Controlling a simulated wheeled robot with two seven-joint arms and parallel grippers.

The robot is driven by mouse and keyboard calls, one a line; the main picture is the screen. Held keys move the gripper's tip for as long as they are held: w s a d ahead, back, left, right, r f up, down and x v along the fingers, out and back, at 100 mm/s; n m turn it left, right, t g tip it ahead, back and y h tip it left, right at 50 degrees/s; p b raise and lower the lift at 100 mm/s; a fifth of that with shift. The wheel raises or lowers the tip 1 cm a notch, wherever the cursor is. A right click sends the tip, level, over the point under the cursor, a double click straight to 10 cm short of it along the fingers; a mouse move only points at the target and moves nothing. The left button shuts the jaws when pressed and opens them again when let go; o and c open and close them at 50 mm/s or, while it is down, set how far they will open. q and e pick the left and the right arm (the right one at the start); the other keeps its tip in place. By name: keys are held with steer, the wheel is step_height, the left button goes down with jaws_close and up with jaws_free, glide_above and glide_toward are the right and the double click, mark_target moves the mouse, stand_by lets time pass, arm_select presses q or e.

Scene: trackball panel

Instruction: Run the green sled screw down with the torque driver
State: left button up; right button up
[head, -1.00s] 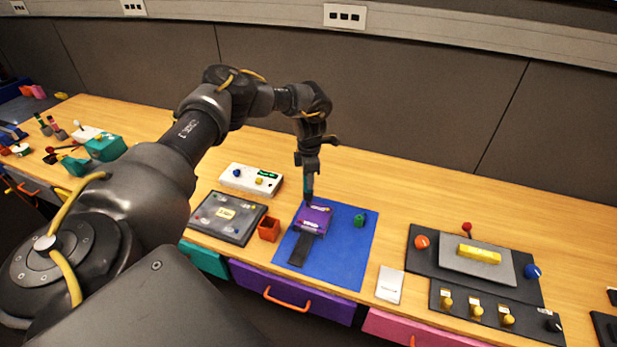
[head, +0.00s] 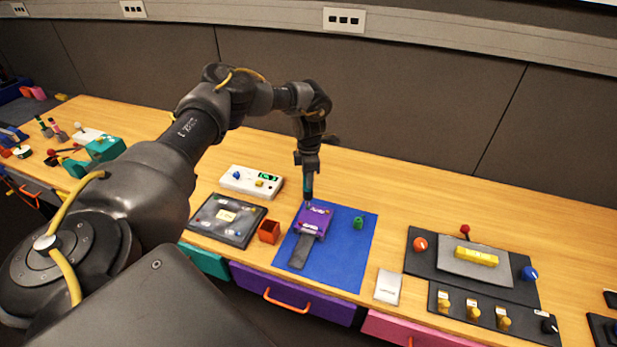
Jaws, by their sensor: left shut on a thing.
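My left gripper (head: 307,172) is shut on the torque driver (head: 308,188), a slim dark and teal tool held upright. The driver's lower end is at the far edge of the purple device (head: 313,221) on the blue mat (head: 340,260). I cannot tell whether its tip touches a screw. The green sled screw cannot be made out at this size; the tool may hide it. A small green piece (head: 358,223) stands on the mat, right of the device. A dark grey strip (head: 300,252) extends from the device's near side. My right gripper is not in view.
A white box (head: 240,181) with a lit green display stands behind left. A dark tray (head: 218,235) and an orange-red open bin (head: 268,232) lie left of the mat. A white card (head: 388,287) and a control panel (head: 415,262) are to the right. The table behind the mat is clear.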

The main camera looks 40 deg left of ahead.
arm_select(q)
steer(key=shift+r+p, duration=1.3)
steer(key=shift+r, duration=0.8)
